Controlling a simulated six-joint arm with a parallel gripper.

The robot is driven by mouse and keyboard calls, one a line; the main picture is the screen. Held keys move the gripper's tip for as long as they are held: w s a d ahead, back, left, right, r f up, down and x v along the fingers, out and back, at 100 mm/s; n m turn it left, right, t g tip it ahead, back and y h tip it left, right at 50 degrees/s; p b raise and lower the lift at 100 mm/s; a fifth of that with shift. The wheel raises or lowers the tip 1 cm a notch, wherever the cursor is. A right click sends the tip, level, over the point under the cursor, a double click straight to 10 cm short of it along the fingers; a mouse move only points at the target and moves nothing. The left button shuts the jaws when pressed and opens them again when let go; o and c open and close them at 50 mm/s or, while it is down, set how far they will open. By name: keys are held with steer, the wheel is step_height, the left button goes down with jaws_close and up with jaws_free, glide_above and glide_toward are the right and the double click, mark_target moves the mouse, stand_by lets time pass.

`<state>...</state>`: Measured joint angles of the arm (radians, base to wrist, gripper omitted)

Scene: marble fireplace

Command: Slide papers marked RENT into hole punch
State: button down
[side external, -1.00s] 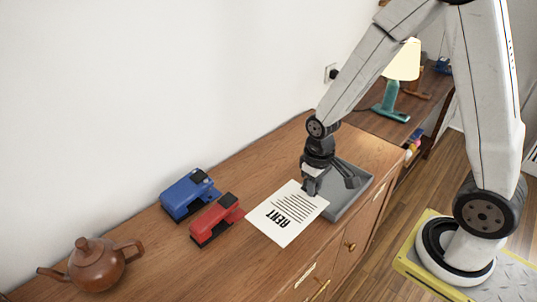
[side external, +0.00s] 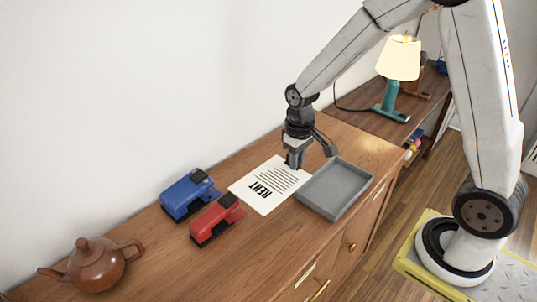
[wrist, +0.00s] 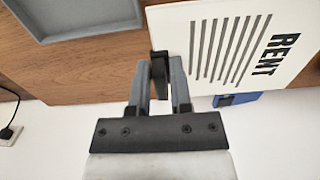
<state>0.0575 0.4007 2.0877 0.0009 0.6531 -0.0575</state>
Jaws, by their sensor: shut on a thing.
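The white paper marked RENT (side external: 262,191) is level above the wooden cabinet top, its RENT end toward the two punches. The wrist view shows the fingers (wrist: 161,75) at one corner of the paper (wrist: 235,45). A red hole punch (side external: 216,220) stands just beyond the paper's left corner. A blue hole punch (side external: 189,194) stands behind the red one; part of it shows past the paper in the wrist view (wrist: 238,99). Neither punch touches the paper, as far as I can see.
An empty grey tray (side external: 335,189) lies right of the paper. A brown teapot (side external: 96,265) stands at the far left. A teal lamp (side external: 391,95) is on the further table. The white wall runs close behind the cabinet top.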

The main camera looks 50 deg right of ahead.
steer(key=w+d, duration=0.4)
steer(key=w, duration=0.7)
steer(key=w+d, duration=0.4)
steer(key=w, duration=0.7)
step_height(320, 180, down, 8)
steer(key=shift+w+f, duration=0.15)
steer(key=shift+f, duration=0.1)
steer(key=shift+a+f, duration=0.1)
steer(key=shift+f, duration=0.05)
steer(key=shift+f, duration=2.75)
steer(key=shift+a+f, duration=0.25)
steer(key=shift+a, duration=0.25)
steer(key=shift+d+r, duration=0.1)
steer(key=shift+a, duration=2.45)
